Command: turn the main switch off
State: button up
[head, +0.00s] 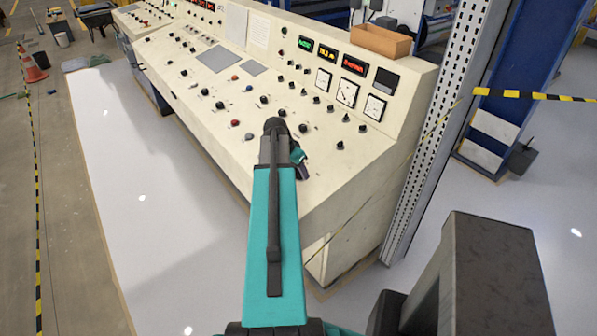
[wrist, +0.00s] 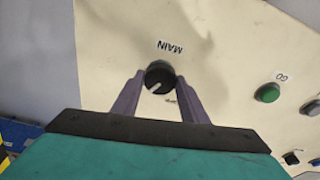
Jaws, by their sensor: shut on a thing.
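The main switch (wrist: 159,74) is a round dark knob on the cream panel in the wrist view. Its white pointer line slants to the lower left in that picture. A MAIN label (wrist: 170,47), upside down, sits just above it. My gripper (wrist: 160,77) has its two purple fingers on either side of the knob, shut on it. In the head view my gripper (head: 301,164) is low on the near end of the desk, mostly behind my arm, and the knob is hidden there.
A green button (wrist: 267,93) marked GO lies right of the switch in the wrist view. The control desk (head: 345,165) carries many knobs, gauges and displays. An open brown box (head: 380,42) stands on its top. A perforated metal post (head: 440,110) rises at its right end.

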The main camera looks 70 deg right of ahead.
jog(key=n+b, duration=0.1)
jog(key=n, duration=0.2)
jog(key=shift+s+t+b, duration=0.1)
jog(key=shift+t+b, duration=0.2)
jog(key=n, duration=0.3)
jog(key=shift+n+t+b, duration=0.3)
jog(key=shift+n+b, duration=0.1)
jog(key=n, duration=0.6)
jog(key=shift+t+b, duration=0.3)
jog(key=shift+t, duration=0.1)
jog(key=shift+n, duration=0.3)
jog(key=o, duration=1)
jog(key=shift+o, duration=0.2)
jog(key=shift+r, duration=0.2)
jog(key=b+v, duration=0.3)
jog(key=v, duration=1)
jog(key=shift+r, duration=0.25)
